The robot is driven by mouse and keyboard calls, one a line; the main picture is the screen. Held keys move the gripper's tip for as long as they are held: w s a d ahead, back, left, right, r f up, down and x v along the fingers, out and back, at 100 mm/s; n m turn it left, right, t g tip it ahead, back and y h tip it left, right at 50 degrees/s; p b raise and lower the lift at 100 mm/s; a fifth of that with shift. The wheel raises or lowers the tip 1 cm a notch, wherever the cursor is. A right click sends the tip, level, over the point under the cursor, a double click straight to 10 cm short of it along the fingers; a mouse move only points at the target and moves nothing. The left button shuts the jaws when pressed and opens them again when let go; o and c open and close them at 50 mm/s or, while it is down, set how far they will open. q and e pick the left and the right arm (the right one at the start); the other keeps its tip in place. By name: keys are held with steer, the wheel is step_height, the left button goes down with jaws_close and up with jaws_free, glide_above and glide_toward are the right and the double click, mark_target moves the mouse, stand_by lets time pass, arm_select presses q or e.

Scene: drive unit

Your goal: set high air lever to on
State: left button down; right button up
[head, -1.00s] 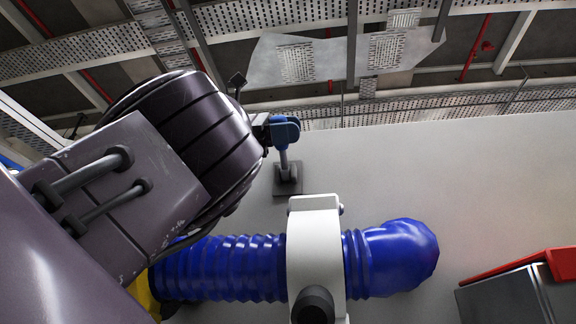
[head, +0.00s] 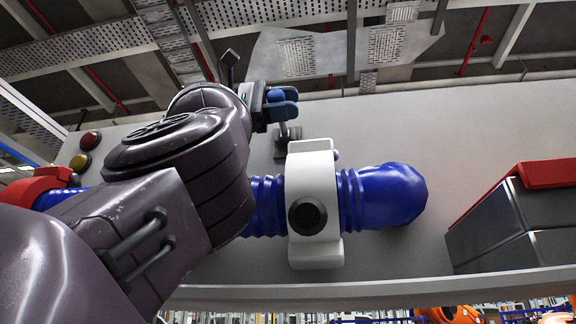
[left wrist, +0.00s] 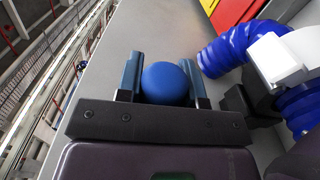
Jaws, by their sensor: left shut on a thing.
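The lever is a dark shaft (head: 281,130) on a dark square base (head: 287,151) fixed to the pale wall panel, above the white clamp. Its shaft points up from the base in the head view. Its round blue knob (left wrist: 165,83) sits between the fingers in the left wrist view. My left gripper (head: 282,103) is shut on this knob, one blue finger on each side. It also shows in the left wrist view (left wrist: 163,82). The knob is mostly hidden by the fingers in the head view. My right gripper is in neither view.
A blue ribbed hose (head: 385,196) with a white clamp (head: 326,178) runs just below the lever. A grey box with a red top (head: 548,173) stands at right. Red (head: 90,140) and yellow (head: 80,162) buttons are at left. The panel right of the lever is clear.

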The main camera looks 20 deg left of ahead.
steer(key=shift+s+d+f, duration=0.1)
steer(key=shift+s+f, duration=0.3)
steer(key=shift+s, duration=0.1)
arm_select(q)
steer(key=c, duration=0.8)
jaws_free()
steer(key=shift+a, duration=0.1)
steer(key=shift+o, duration=0.2)
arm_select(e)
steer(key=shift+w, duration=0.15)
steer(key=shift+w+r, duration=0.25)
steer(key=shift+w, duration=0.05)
